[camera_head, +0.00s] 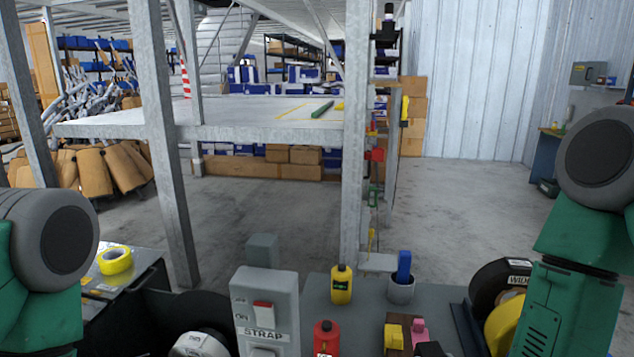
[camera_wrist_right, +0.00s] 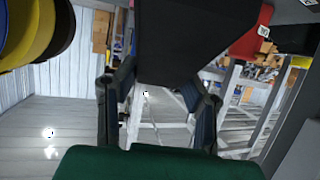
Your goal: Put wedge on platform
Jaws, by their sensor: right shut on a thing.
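In the right wrist view, my right gripper (camera_wrist_right: 158,90) has its two fingers on either side of the lower end of a dark grey, tapering piece (camera_wrist_right: 195,40). It is shut on this piece, which looks like the wedge; its far end runs out of the top of the picture. In the head view the right gripper and the piece cannot be made out clearly. A raised metal platform (camera_head: 240,115) on grey posts stands ahead, with a green bar (camera_head: 322,109) and yellow markings on top. My left arm shows at the left edge, but its gripper is out of view.
On the near bench are a strap switch box (camera_head: 265,310), a yellow bottle (camera_head: 341,284), a red bottle (camera_head: 326,338), a grey cup (camera_head: 401,288) and a brown block (camera_head: 397,330). Yellow tape (camera_head: 115,261) lies left. Bare floor (camera_head: 460,210) is clear at right.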

